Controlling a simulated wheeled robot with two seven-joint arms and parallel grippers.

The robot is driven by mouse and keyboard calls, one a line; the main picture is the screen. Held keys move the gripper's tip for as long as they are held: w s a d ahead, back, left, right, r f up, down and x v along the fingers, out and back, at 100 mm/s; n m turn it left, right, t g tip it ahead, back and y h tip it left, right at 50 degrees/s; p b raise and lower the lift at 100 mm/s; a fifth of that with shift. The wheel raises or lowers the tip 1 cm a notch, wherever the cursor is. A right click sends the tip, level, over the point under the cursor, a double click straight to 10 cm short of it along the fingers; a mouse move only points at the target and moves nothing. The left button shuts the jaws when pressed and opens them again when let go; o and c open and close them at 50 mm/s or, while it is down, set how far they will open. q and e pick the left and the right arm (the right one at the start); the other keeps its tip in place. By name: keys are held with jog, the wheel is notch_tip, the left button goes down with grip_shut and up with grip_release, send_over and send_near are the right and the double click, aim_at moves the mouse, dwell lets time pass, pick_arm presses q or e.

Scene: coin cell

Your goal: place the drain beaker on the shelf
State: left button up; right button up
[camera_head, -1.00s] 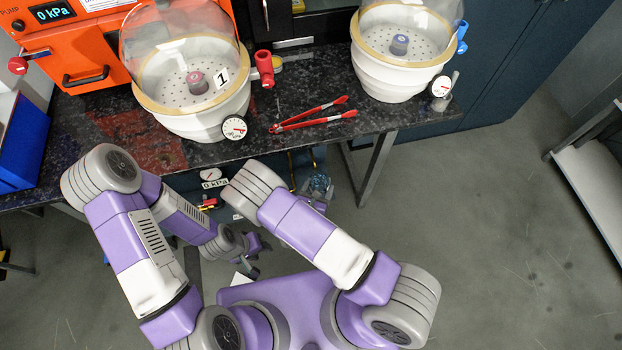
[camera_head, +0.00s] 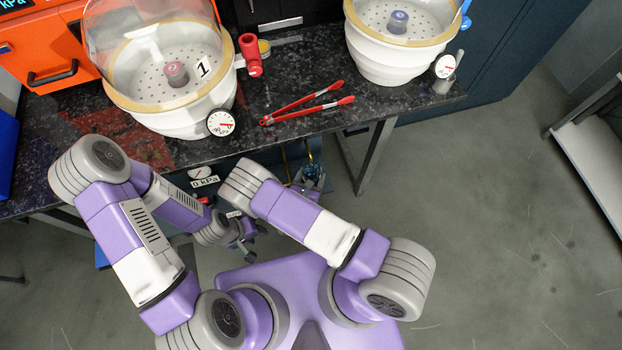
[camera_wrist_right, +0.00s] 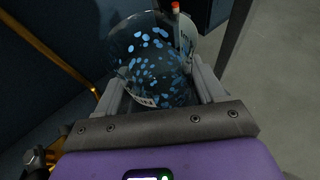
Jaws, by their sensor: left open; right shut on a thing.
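The drain beaker is a clear glass vessel (camera_wrist_right: 155,55) speckled with blue, seen in the right wrist view between the fingers of my right gripper (camera_wrist_right: 160,85). My right gripper is shut on it. In the head view the beaker (camera_head: 312,172) is small and dark, just below the bench's front edge, partly hidden by my arm. My left gripper (camera_head: 247,248) is open and empty, low and to the left of the beaker. A rack with a pale shelf (camera_head: 598,170) stands at the right edge of the head view; its surface there looks bare.
A dark speckled bench (camera_head: 290,135) spans the back, with red tongs (camera_head: 305,105) and two white domed vessels, left (camera_head: 170,118) and right (camera_head: 385,65). A bench leg (camera_head: 375,155) stands right of my right arm. Open grey floor (camera_head: 490,220) lies between bench and rack.

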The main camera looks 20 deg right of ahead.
pick_arm(q)
jog(key=shift+f, duration=0.15)
pick_arm(e)
jog(key=shift+f, duration=0.3)
jog(key=shift+f, duration=0.1)
jog(key=shift+f, duration=0.1)
jog(key=o, duration=1.1)
jog(key=shift+o, duration=0.2)
